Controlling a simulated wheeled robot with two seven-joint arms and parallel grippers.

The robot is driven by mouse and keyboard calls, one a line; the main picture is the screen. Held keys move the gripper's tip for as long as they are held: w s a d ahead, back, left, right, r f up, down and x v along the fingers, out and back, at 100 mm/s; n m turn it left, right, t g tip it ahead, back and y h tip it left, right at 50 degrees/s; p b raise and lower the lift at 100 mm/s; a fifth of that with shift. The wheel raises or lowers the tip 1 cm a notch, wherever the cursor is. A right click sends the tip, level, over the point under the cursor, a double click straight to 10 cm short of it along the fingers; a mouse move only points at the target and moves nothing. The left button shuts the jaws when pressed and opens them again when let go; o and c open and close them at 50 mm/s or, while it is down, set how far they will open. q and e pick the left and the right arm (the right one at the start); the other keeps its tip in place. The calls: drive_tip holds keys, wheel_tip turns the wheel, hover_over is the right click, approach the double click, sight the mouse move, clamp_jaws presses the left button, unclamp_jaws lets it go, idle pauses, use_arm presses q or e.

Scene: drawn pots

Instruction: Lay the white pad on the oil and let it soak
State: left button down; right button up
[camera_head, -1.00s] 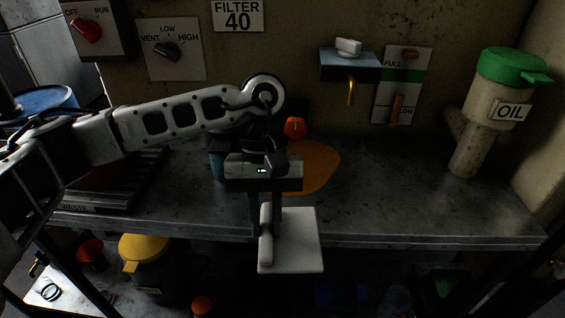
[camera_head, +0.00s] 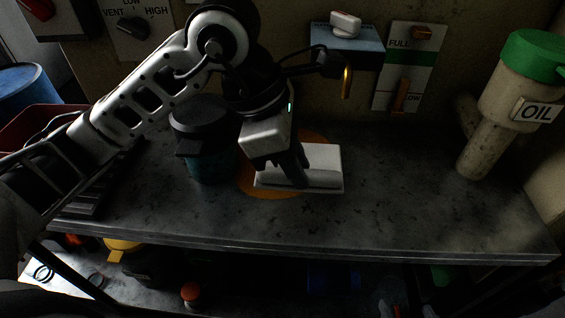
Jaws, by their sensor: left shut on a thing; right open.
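The white pad (camera_head: 322,164) is a flat square with a raised grip along its near left side. It is over the right part of the orange-brown oil patch (camera_head: 252,184) on the bench. It looks to be at or very near the bench top; I cannot tell whether it touches. My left gripper (camera_head: 297,180) is shut on the pad's grip and hides part of the pad and oil. My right gripper is not in view.
A dark-lidded teal pot (camera_head: 205,150) stands just left of the oil. A red bin (camera_head: 45,128) is at the bench's left end. An oil container with a green lid (camera_head: 510,95) stands at the right. A blue wall box with a tap (camera_head: 347,52) hangs behind.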

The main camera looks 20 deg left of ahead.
use_arm(q)
drive_tip(key=w+a, duration=0.1)
drive_tip(key=w+f, duration=0.1)
drive_tip(key=w+a+f, duration=0.1)
drive_tip(key=shift+w+a, duration=0.35)
drive_tip(key=w+f, duration=0.1)
drive_tip(key=w+a+f, duration=0.1)
drive_tip(key=f, duration=0.1)
drive_tip(key=w+a+f, duration=0.1)
drive_tip(key=w+f, duration=0.1)
drive_tip(key=shift+a, duration=0.25)
drive_tip(key=shift+w+a+f, duration=0.2)
drive_tip(key=shift+w+f, duration=0.05)
drive_tip(key=shift+f, duration=0.2)
wheel_tip(320, 180, down, 3)
drive_tip(key=shift+w+a+f+p, duration=0.1)
drive_tip(key=shift+w+p, duration=0.05)
drive_tip(key=shift+p, duration=0.3)
drive_tip(key=shift+f, duration=0.15)
drive_tip(key=shift+f, duration=0.1)
drive_tip(key=c, duration=1.3)
unclamp_jaws()
